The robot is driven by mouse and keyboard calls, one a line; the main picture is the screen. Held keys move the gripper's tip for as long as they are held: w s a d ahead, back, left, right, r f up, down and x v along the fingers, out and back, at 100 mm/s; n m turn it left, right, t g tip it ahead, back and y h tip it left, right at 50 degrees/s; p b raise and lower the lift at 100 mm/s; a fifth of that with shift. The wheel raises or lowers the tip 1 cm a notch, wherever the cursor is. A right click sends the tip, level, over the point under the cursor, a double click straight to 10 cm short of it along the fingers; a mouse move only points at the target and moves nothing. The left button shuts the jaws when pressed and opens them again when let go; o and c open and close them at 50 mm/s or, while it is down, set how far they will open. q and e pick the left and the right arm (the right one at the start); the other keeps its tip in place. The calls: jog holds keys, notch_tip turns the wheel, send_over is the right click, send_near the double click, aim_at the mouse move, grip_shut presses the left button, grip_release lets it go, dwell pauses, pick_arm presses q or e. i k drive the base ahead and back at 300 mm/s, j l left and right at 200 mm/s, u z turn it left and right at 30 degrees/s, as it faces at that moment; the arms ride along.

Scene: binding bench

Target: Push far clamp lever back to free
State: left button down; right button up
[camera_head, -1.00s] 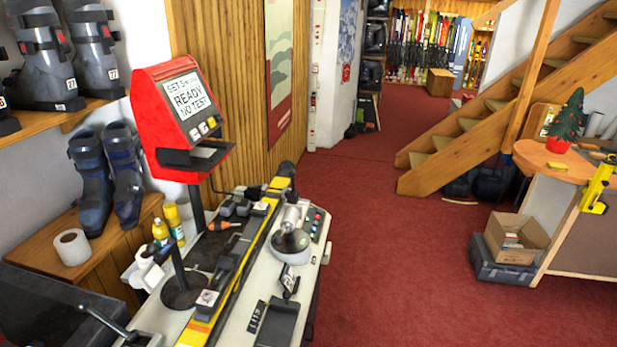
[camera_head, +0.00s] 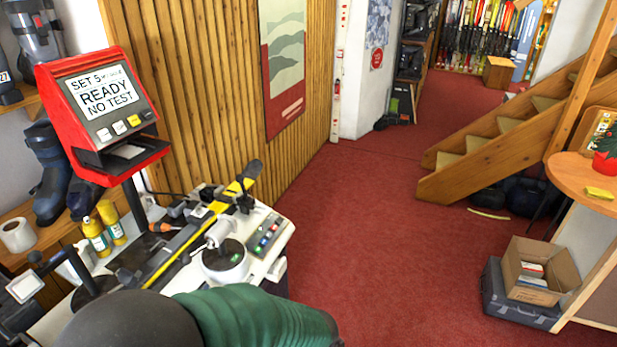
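A yellow and black ski (camera_head: 190,240) lies lengthwise along the white workbench (camera_head: 282,228), its far tip pointing up and right. A small dark clamp part (camera_head: 243,203) sits at the ski near the bench's far end. Its lever is too small to make out, so I cannot tell its position. Neither of my grippers shows in this view.
The dark rounded shape (camera_head: 125,322) and green ribbed shape (camera_head: 245,318), seemingly a person's cap and jacket, block the bench's near side. A red display (camera_head: 100,100) reads READY NO TEST.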

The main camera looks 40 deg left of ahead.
aim_at(240, 179)
jog(key=i+u, duration=0.15)
jog(key=i, duration=0.3)
jog(key=i+l+u, duration=0.15)
jog(key=i, duration=0.25)
jog(key=i+l+u, duration=0.15)
jog(key=i, duration=0.25)
jog(key=l, duration=0.05)
